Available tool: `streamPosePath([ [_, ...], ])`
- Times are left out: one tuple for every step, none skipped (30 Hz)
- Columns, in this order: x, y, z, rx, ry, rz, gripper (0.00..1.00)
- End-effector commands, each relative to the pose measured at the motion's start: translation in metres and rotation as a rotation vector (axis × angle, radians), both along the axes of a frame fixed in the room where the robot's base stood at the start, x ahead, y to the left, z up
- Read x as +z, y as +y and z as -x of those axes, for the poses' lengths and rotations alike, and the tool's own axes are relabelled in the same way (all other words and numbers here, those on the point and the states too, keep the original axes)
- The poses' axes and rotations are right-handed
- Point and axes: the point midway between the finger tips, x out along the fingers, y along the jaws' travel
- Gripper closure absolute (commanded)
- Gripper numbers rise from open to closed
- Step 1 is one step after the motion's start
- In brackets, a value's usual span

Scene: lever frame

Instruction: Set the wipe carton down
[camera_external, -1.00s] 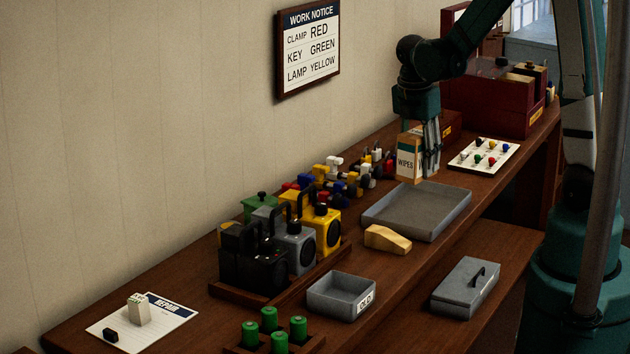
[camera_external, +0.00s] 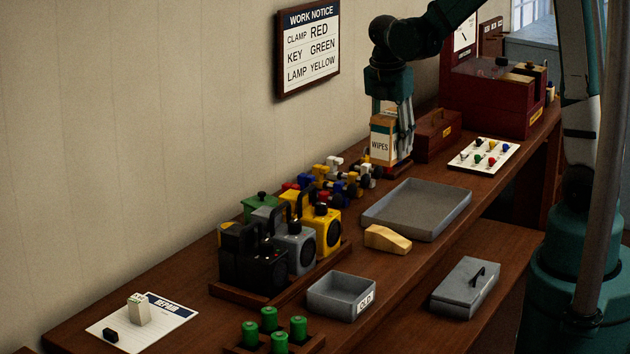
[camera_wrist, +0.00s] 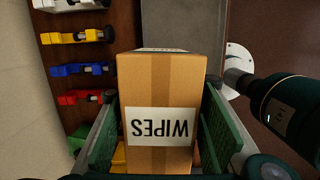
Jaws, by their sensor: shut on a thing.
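The wipe carton (camera_external: 382,140) is a tan box with a white "WIPES" label, upright in my gripper near the wall side of the bench. My gripper (camera_external: 398,150) is shut on it. In the wrist view the carton (camera_wrist: 160,95) sits between the two green-padded fingers of my gripper (camera_wrist: 160,140), its label upside down. The carton's lower end is close to the bench (camera_external: 330,270) by the row of coloured clamps; I cannot tell whether it touches the surface.
Coloured clamps (camera_external: 335,175) stand just left of the carton; they also show in the wrist view (camera_wrist: 80,70). A dark red box (camera_external: 436,135) is close on its right. The grey tray (camera_external: 415,215) in front is empty. Lamps (camera_external: 325,228) stand farther left.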

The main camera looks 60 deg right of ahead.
Motion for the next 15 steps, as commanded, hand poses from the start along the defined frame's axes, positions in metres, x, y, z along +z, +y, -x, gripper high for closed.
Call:
streamPosePath([
  [0.001,0.009,-0.012,0.023,-0.001,0.000,0.79],
  [0.001,0.014,-0.018,0.036,0.000,0.000,0.79],
  [0.002,0.022,-0.026,0.055,0.000,0.000,0.79],
  [0.002,0.027,-0.032,0.067,0.000,0.000,0.79],
  [0.002,0.032,-0.038,0.080,0.000,0.000,0.79],
  [0.003,0.040,-0.046,0.097,-0.001,0.000,0.79],
  [0.003,0.045,-0.052,0.109,0.000,0.000,0.79],
  [0.003,0.051,-0.058,0.122,0.000,0.000,0.79],
  [0.004,0.059,-0.065,0.141,0.000,0.000,0.79],
  [0.004,0.065,-0.071,0.153,0.000,0.000,0.79],
  [0.004,0.071,-0.077,0.167,0.000,0.000,0.79],
  [0.004,0.080,-0.084,0.184,0.000,0.000,0.79],
  [0.005,0.086,-0.090,0.197,0.000,0.000,0.79],
  [0.005,0.093,-0.095,0.210,0.000,0.000,0.79],
  [0.005,0.101,-0.102,0.228,0.000,0.000,0.79],
])
